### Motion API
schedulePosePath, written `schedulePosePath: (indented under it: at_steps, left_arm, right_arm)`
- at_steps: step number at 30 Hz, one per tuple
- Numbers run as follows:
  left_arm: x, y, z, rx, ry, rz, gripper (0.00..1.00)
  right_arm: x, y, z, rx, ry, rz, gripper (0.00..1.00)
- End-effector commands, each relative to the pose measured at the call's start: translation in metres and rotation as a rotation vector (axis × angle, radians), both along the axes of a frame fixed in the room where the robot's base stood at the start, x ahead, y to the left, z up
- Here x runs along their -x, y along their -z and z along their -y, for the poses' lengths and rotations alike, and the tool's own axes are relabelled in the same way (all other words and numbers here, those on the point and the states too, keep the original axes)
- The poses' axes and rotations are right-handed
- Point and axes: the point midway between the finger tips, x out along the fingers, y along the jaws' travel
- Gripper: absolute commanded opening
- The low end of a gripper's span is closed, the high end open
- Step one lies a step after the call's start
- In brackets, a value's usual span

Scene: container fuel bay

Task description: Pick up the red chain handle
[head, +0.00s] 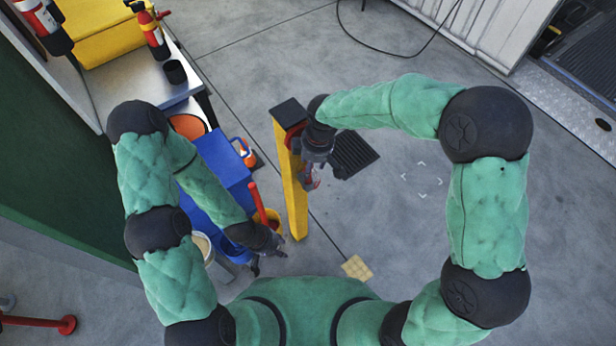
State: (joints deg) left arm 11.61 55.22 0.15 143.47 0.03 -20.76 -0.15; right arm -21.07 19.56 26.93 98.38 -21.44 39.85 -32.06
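My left gripper (271,257) is low in the middle of the head view, near the foot of a yellow post (291,190). Its fingers look spread, with nothing seen between them. A red rod-like handle (258,203) stands up just above and left of it, apart from the fingers. My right gripper (312,183) points down close to the right side of the post. Small red patches show at its fingers and on the post near its black top (288,112). I cannot tell which red part is the chain handle, or whether the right fingers hold anything.
A blue box (214,160) and a white bucket (203,246) stand left of the post. A bench (135,85) with a black cup (175,71) and fire extinguisher (152,34) is at upper left.

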Motion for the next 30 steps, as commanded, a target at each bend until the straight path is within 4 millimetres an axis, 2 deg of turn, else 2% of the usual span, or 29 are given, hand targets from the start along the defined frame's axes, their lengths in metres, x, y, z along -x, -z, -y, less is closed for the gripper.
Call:
schedulePosePath:
  at_steps: [1, 3, 11, 19, 28, 30]
  left_arm:
    - [0.000, 0.006, 0.000, 0.000, 0.000, 0.001, 0.40]
    - [0.000, 0.009, 0.000, 0.000, 0.000, 0.001, 0.40]
    - [-0.001, 0.016, 0.000, 0.000, 0.000, 0.001, 0.40]
    - [-0.001, 0.036, 0.000, 0.000, 0.000, 0.001, 0.40]
    - [-0.001, 0.036, 0.000, 0.000, 0.000, 0.001, 0.40]
    - [-0.001, 0.036, 0.000, 0.000, 0.000, 0.001, 0.40]
  right_arm:
    - [0.000, 0.012, -0.001, 0.000, 0.000, -0.002, 0.49]
    - [-0.001, 0.020, -0.002, 0.000, 0.000, -0.001, 0.49]
    - [-0.004, 0.037, -0.005, -0.001, 0.001, 0.000, 0.49]
    - [-0.009, 0.073, -0.009, 0.001, 0.001, -0.001, 0.49]
    - [-0.010, 0.076, -0.010, -0.002, 0.001, 0.002, 0.49]
    - [-0.010, 0.076, -0.010, -0.001, 0.001, 0.001, 0.29]
